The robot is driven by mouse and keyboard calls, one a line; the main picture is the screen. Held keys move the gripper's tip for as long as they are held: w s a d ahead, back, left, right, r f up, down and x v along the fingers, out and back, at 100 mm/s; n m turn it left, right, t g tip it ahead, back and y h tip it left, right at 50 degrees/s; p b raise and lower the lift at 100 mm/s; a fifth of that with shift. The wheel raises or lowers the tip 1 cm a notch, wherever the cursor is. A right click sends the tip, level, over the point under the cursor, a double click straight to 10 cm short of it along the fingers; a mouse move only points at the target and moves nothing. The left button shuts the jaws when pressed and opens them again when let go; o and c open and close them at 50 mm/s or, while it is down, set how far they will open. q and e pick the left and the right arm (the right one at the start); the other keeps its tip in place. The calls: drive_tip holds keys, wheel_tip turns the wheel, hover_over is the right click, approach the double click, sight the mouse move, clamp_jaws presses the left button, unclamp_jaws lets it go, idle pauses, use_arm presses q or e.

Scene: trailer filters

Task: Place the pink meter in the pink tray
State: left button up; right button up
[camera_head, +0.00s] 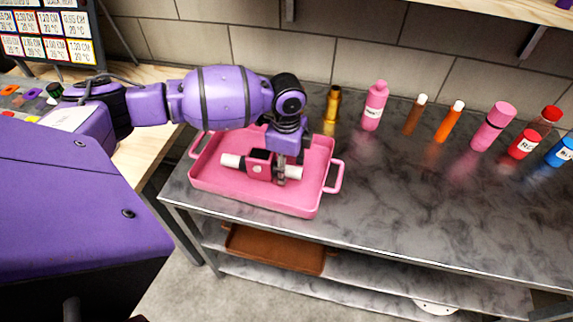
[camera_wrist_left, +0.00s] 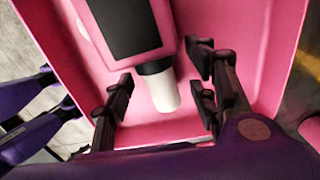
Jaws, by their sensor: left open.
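The pink meter (camera_head: 260,165), a pink block with a dark face and white pipe ends, lies in the pink tray (camera_head: 225,194) on the grey counter. In the left wrist view the meter (camera_wrist_left: 158,50) shows with its dark screen facing the camera and its white end toward the gripper. My left gripper (camera_head: 285,175) is over the tray at the right end of the meter. In the left wrist view its open fingers (camera_wrist_left: 163,100) stand on both sides of the white end, with gaps visible. My right gripper is not in view.
A gold bottle (camera_head: 333,103), a pink bottle (camera_head: 375,106) and several tubes and bottles stand along the back of the counter. A brown tray (camera_head: 275,250) is on the shelf below. The counter's front right is clear.

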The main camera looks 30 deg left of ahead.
use_arm(q)
wheel_tip(320, 180, up, 12)
drive_tip(key=shift+p, duration=0.35)
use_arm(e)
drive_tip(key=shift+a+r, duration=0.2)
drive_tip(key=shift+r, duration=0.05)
use_arm(q)
drive_tip(key=shift+r, duration=0.1)
